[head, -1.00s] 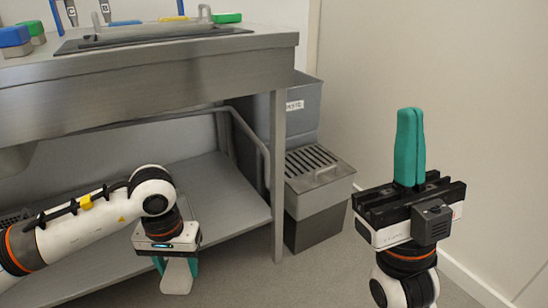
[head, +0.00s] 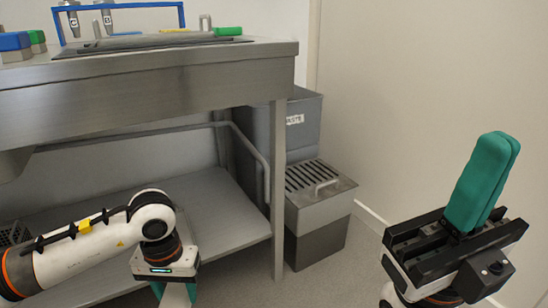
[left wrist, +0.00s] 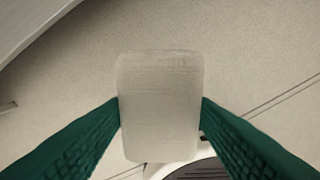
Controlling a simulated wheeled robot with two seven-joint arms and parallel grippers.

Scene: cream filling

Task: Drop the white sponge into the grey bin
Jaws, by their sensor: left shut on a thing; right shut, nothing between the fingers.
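The white sponge (left wrist: 160,105) is a pale rounded block between the two teal fingers of my left gripper in the left wrist view. In the head view my left gripper (head: 174,292) points down at the bottom left, in front of the steel table's lower shelf, with the sponge partly cut off by the frame edge. The grey bin (head: 306,138), with a white label reading roughly "WASTE", stands right of the table leg, up and to the right of my left gripper. My right gripper (head: 486,178) points up at the right, its teal fingers together and empty.
A lower grey box with a slotted grate and handle (head: 318,186) stands in front of the bin. The steel table (head: 150,80) and its leg (head: 278,190) lie between my left arm and the bin. Floor right of the box is clear up to the wall.

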